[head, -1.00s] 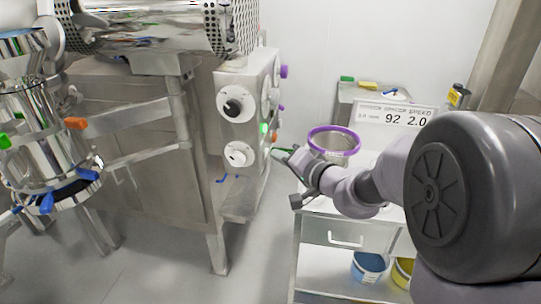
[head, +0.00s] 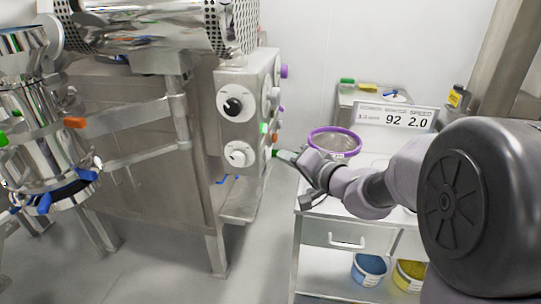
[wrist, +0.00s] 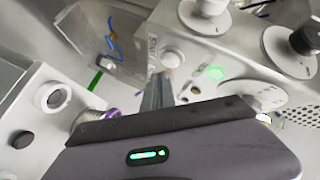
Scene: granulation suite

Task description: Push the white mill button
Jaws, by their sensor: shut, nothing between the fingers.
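A pale round button (wrist: 172,58) sits on the steel control panel in the wrist view, near a small printed label. It looks like the white mill button, but I cannot read the label clearly. My gripper (wrist: 158,80) is shut and empty, its tips just below that button in the picture. I cannot tell whether they touch it. In the head view my gripper (head: 278,153) is beside the panel's right face, and the button cannot be made out there.
A green light (wrist: 215,73) and knobs are near the button. A pale box (wrist: 30,115) with a ringed round button (wrist: 52,97) is at left in the wrist view. A purple-rimmed sieve (head: 334,142) sits on the white cart (head: 331,232) near my arm.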

